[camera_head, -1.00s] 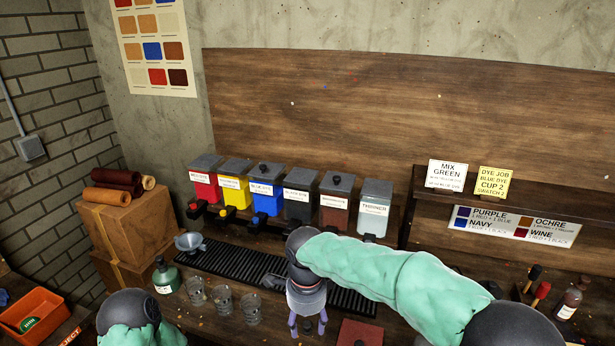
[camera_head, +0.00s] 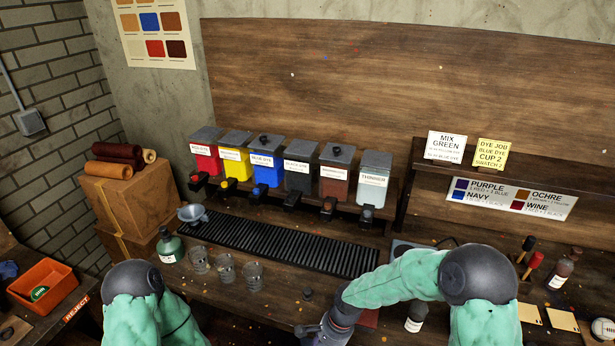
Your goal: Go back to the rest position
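My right arm (camera_head: 400,280), in a green sleeve, is bent at the lower right of the head view. Its gripper (camera_head: 308,331) is at the bottom edge, partly cut off, and its fingers are too unclear to tell open from shut. My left arm (camera_head: 135,300) is folded at the lower left, and its gripper is out of view. The dye dispensers, among them the red (camera_head: 205,158), yellow (camera_head: 236,165) and blue (camera_head: 266,170) ones, stand at the back, clear of both arms.
Several glass cups (camera_head: 224,268) and a green bottle (camera_head: 170,246) stand left of centre. A black drip grate (camera_head: 290,245) lies before the dispensers. An orange bin (camera_head: 43,284) is at far left.

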